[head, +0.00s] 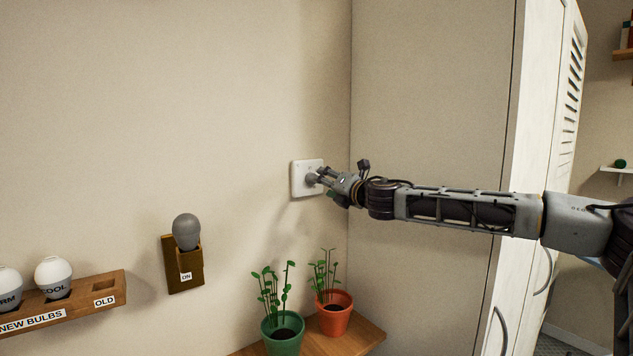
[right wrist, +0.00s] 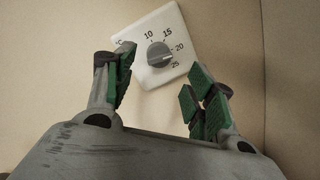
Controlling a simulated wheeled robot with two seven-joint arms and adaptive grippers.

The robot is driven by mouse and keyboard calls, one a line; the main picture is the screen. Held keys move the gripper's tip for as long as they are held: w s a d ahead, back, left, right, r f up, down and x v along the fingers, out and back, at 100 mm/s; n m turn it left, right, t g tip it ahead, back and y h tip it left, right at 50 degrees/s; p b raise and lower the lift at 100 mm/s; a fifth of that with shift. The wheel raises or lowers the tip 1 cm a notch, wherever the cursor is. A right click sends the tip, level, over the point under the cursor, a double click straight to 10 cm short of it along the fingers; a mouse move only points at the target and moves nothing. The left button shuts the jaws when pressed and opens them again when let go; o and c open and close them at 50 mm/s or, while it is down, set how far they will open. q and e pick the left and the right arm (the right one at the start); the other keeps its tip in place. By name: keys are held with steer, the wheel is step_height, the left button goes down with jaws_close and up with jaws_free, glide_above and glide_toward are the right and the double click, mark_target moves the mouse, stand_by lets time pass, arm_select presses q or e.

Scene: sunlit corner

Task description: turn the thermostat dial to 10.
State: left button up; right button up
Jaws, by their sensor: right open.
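The thermostat (head: 298,183) is a white square plate on the wall near the corner, and its face shows in the right wrist view (right wrist: 150,82). It carries the marks 10, 15, 20 and 25 around a round grey dial (right wrist: 158,55). The dial's pointer appears to lie between 20 and 25. My right gripper (head: 319,178) is in front of the plate, close to the dial. In the right wrist view its green-padded fingers (right wrist: 162,74) are spread, with the dial between and beyond them. Contact cannot be told. My left gripper is out of view.
Below the thermostat, a green pot (head: 283,336) and an orange pot (head: 334,318) with plants stand on a wooden shelf (head: 367,337). A grey bulb (head: 186,231) sits in a wall holder at left, beside a bulb rack (head: 115,286). A white louvred door (head: 535,130) is at right.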

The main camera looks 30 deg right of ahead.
steer(key=w, duration=0.6)
steer(key=shift+w, duration=0.2)
stand_by(0.9)
steer(key=shift+c, duration=0.5)
steer(key=c, duration=0.9)
